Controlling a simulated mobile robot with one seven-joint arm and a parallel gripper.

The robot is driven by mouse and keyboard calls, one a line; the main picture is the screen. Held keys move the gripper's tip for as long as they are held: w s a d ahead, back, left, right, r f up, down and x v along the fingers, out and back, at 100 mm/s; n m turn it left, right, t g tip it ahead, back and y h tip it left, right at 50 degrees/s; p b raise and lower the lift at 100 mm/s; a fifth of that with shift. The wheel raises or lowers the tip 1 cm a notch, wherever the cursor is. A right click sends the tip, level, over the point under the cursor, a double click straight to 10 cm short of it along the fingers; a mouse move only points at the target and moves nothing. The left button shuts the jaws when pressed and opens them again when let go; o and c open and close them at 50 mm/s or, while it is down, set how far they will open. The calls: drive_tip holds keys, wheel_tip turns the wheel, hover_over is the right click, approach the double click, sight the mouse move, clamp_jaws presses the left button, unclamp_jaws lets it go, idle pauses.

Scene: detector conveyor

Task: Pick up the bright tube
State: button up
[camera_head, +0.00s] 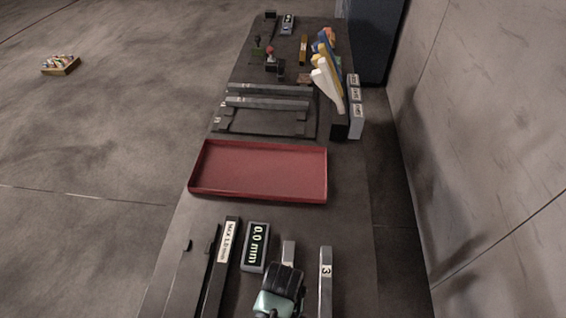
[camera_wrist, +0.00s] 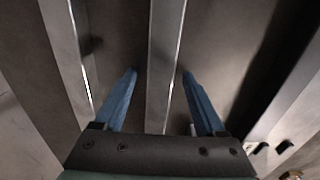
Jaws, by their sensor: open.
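A pale metallic bar (camera_wrist: 164,60) with a bright edge runs lengthwise between the fingers of my gripper (camera_wrist: 160,74) in the wrist view; it looks like the bright tube. The two blue fingers are open, one on each side, with a gap to the bar on both sides. In the head view, my gripper (camera_head: 279,288) is over the near end of the table and covers most of this bar; its far end (camera_head: 288,252) shows. A similar bar marked 3 (camera_head: 325,280) lies to its right. Finger height relative to the bar is hard to tell.
A display reading 0.0 mm (camera_head: 255,246) and a dark labelled rail (camera_head: 222,268) lie left of my gripper. An empty red tray (camera_head: 258,196) lies beyond. Farther back are a rack with crossbars (camera_head: 268,103) and several coloured boards. A wall stands right of the table.

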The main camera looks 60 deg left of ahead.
clamp_jaws()
drive_tip(key=shift+r, duration=0.15)
idle(1.2)
